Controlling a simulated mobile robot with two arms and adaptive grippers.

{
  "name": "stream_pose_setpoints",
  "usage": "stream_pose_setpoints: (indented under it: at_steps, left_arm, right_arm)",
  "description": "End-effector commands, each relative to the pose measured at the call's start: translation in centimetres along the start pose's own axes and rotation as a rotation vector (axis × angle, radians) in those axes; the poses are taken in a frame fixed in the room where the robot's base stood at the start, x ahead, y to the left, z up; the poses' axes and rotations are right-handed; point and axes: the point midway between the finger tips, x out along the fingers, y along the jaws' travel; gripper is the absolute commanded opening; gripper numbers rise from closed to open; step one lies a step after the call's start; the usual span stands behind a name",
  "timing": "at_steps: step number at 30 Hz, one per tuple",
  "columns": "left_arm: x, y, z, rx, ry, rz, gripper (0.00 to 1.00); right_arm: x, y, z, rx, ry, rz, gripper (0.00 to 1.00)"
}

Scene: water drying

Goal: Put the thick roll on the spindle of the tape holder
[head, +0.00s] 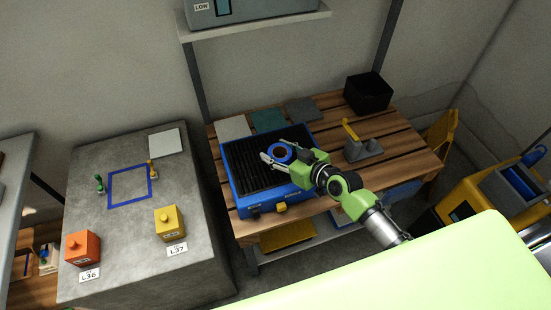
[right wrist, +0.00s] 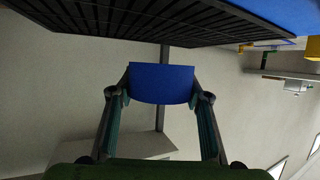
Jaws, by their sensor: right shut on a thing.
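A blue ring-shaped roll (head: 273,150) is between the fingers of my right gripper (head: 279,160), above the right part of the black slatted top of a blue box. In the right wrist view the roll (right wrist: 162,84) shows as a blue curved band gripped between both fingertips. A grey stand with an upright yellow part (head: 363,150), which looks like the tape holder, stands on the wooden bench to the right of my gripper. I cannot make out its spindle clearly. My left gripper is not in view.
The blue box (head: 234,183) sits on the wooden bench (head: 405,160). Flat plates (head: 268,121) lie behind it, and a black bin (head: 369,93) stands at the back right. A grey table (head: 130,245) on the left bears orange and yellow blocks.

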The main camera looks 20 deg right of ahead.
Motion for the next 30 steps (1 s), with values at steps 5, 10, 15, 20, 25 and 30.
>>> stream_pose_setpoints:
  at_steps: [5,10,15,20,25,30]
  left_arm:
    - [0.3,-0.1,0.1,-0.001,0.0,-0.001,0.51]
    - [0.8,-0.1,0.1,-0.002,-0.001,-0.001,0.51]
    - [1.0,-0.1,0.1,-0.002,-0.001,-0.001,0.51]
    - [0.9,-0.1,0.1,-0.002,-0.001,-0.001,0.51]
    - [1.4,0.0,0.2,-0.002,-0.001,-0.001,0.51]
    - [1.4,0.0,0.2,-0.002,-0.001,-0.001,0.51]
  right_arm:
    - [1.2,0.2,0.6,0.0,0.002,0.001,0.23]
    - [2.4,0.2,2.8,0.003,-0.002,0.0,0.23]
    - [2.7,0.3,3.6,0.0,0.001,0.002,0.23]
    - [2.7,0.3,3.6,0.0,0.001,0.002,0.23]
    - [2.8,0.3,4.0,-0.001,0.001,0.002,0.23]
    - [2.8,0.3,4.0,0.0,0.0,0.002,0.61]
